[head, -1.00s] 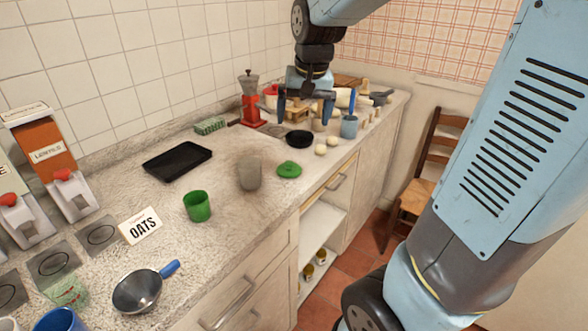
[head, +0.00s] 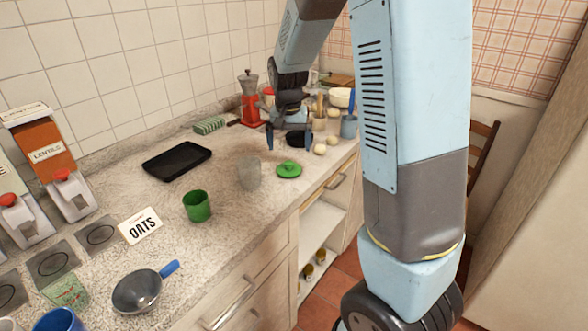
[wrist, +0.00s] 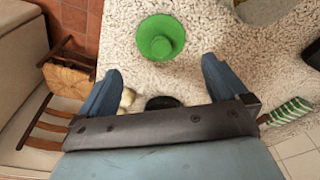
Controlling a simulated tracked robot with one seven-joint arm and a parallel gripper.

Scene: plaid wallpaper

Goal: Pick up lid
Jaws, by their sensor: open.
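A round green lid (head: 289,170) with a small raised knob lies flat on the speckled counter, near its front edge. It also shows in the wrist view (wrist: 161,38), top centre, ahead of the fingertips. My gripper (head: 289,140) is open and empty above the counter, just behind the lid. In the wrist view my gripper's two blue fingers (wrist: 162,78) are spread wide with nothing between them, apart from the lid. A green cup (head: 197,206) stands on the counter to the left of the lid.
A clear glass (head: 249,174) stands close to the left of the lid. A black tray (head: 177,161), a red coffee pot (head: 251,105) and a dark round dish (head: 299,139) are around. Small pale round items and a utensil pot (head: 349,126) stand to the right.

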